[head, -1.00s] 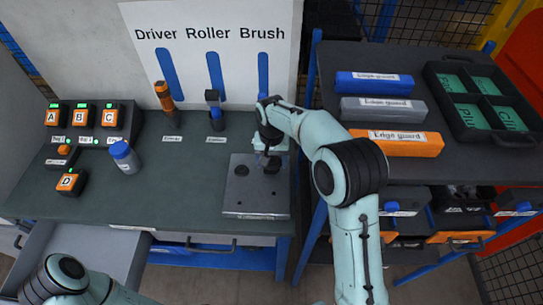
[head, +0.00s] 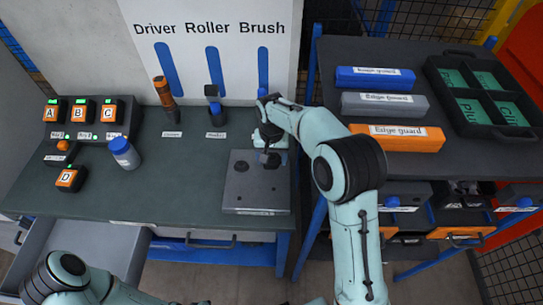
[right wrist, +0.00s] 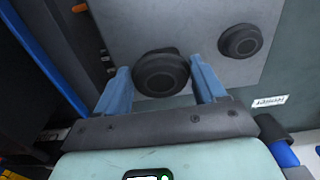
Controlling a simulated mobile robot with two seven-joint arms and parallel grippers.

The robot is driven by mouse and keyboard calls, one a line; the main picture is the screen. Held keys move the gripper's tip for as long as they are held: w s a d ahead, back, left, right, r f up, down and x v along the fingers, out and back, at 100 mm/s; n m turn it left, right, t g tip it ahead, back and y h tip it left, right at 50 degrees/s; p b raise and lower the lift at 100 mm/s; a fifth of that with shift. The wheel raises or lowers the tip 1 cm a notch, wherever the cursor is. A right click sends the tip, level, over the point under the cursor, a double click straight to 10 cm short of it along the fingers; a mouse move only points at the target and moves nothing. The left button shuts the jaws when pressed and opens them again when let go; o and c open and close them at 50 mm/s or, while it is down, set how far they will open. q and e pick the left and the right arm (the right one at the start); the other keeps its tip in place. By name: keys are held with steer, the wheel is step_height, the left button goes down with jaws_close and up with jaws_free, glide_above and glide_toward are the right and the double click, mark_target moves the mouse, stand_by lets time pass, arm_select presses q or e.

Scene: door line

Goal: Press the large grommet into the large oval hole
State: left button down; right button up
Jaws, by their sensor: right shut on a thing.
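The metal plate (head: 256,195) lies on the right part of the bench. My right gripper (head: 268,157) is over the plate's far right part. In the right wrist view its two blue fingers (right wrist: 162,85) are on either side of a large black grommet (right wrist: 162,75), shut on it. A dark edge shows just behind this grommet; the large oval hole is mostly hidden, and I cannot tell whether the grommet touches it. Another black grommet (right wrist: 240,41) sits in the plate, also visible in the head view (head: 241,166). My left gripper is out of view.
Orange button boxes (head: 110,109) and a blue-capped bottle (head: 124,155) stand on the left of the bench. Tools stand at the back under the labelled board (head: 210,60). A shelf with edge guards (head: 396,137) is at the right. An open drawer (head: 90,245) juts out in front.

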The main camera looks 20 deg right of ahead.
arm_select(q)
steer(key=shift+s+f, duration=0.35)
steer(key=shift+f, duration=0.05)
arm_select(e)
steer(key=shift+f, duration=0.95)
stand_by(0.9)
arm_select(q)
steer(key=shift+b, duration=0.3)
arm_select(e)
steer(key=shift+s+f, duration=0.15)
